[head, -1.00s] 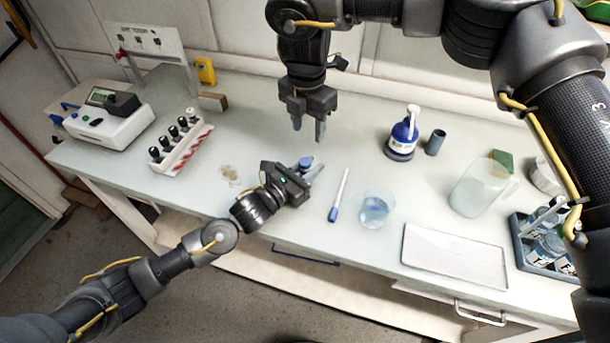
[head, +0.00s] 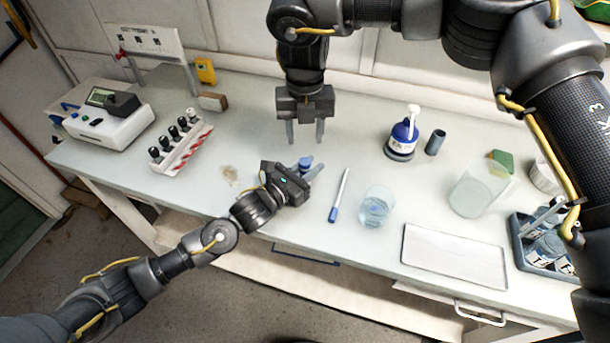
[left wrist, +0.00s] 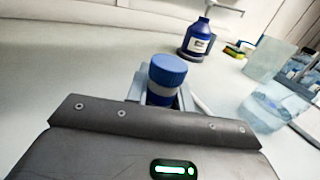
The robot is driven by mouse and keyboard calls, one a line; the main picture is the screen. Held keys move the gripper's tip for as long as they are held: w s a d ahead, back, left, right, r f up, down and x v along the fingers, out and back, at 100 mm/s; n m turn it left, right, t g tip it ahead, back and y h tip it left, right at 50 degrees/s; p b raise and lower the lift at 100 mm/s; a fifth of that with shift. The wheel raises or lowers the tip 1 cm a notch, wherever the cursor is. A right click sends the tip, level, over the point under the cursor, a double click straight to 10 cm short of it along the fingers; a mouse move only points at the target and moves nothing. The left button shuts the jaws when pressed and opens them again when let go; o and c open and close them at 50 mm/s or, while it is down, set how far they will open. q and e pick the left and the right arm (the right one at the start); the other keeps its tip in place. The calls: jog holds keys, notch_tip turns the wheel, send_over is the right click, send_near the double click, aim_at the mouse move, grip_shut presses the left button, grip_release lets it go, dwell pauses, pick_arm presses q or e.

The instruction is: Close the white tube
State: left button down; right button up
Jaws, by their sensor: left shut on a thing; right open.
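My left gripper (head: 311,172) is low over the front middle of the bench, shut on a blue-capped tube (head: 305,162). In the left wrist view the tube's ribbed blue cap (left wrist: 167,70) stands above the fingers, with a paler band and darker blue below it. The fingers hide most of its body, so I cannot tell whether it is white or how tightly the cap sits. My right gripper (head: 305,132) points down, open and empty, behind and above the tube, clear of it.
A blue-tipped white pen (head: 340,195), a beaker (head: 376,207) and a white tray (head: 455,255) lie right of the left gripper. A blue bottle (head: 402,140), dark cylinder (head: 435,142) and jug (head: 475,190) stand further right. A vial rack (head: 182,148) and instrument (head: 108,125) stand left.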

aim_at(305, 161)
notch_tip(305, 161, down, 8)
jog(key=shift+r, duration=0.25)
grip_shut()
jog(key=shift+o, duration=0.5)
grip_release()
notch_tip(305, 161, up, 12)
dwell(0.5)
